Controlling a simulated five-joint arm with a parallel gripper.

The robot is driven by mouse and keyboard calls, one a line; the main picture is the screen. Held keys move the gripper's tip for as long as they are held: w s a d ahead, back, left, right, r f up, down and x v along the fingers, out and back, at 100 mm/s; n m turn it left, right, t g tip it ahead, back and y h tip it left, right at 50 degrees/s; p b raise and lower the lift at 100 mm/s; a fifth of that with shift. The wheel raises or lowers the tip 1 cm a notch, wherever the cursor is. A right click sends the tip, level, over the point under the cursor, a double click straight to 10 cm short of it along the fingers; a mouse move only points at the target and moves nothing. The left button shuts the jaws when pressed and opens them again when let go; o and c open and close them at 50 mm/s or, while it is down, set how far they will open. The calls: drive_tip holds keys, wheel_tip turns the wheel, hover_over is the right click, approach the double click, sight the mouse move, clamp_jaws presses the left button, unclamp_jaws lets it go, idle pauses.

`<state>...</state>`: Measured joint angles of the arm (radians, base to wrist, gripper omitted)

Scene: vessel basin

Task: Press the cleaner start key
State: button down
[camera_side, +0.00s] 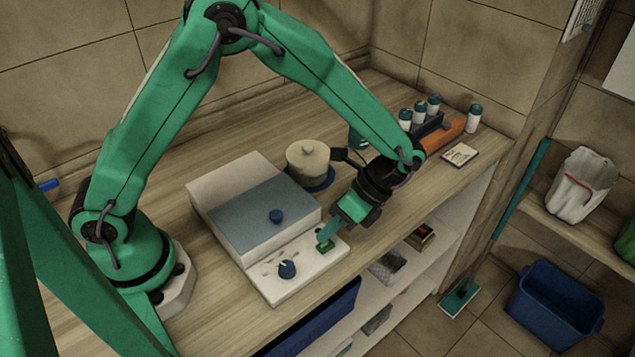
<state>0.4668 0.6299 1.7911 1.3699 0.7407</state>
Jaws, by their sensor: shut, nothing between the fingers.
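The cleaner (222,188) is a white box on the wooden counter with a blue-grey lid (262,218) and a dark blue knob on it. Its pale front panel (290,282) carries a dark blue dial (287,269) and a green key (325,248) at the right end. My gripper (323,239) is shut and empty, pointing down at the green key. Its fingertips are at or just over the key and hide part of it. I cannot tell whether they touch it or whether the key is pushed in.
A beige lidded pot (308,158) on a blue base stands behind the cleaner. Several white bottles with dark caps, an orange item (449,134) and a small card (460,154) are at the counter's far right. The counter's front edge runs close to the panel. A blue tub (553,305) is on the floor.

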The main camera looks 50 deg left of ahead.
sight(328, 243)
drive_tip(key=shift+f, duration=0.9)
idle(1.4)
drive_tip(key=shift+r, duration=0.9)
idle(0.3)
drive_tip(key=shift+r, duration=2.55)
drive_tip(key=shift+a+r, duration=0.15)
drive_tip(key=shift+r, duration=0.1)
drive_tip(key=s+a+r+n+t+h, duration=0.1)
drive_tip(key=s+a+r+n+t, duration=0.3)
drive_tip(key=a+r+n+t, duration=0.2)
drive_tip(key=s+a+r+n+t+h, duration=0.2)
drive_tip(key=s+a+r+n+t, duration=0.2)
drive_tip(key=a+r+n+t, duration=0.2)
drive_tip(key=a+r+n, duration=0.1)
drive_tip(key=a+r, duration=0.1)
drive_tip(key=a, duration=0.1)
drive_tip(key=shift+s+a+n, duration=0.2)
drive_tip(key=shift+s+n, duration=0.15)
drive_tip(key=shift+n, duration=0.05)
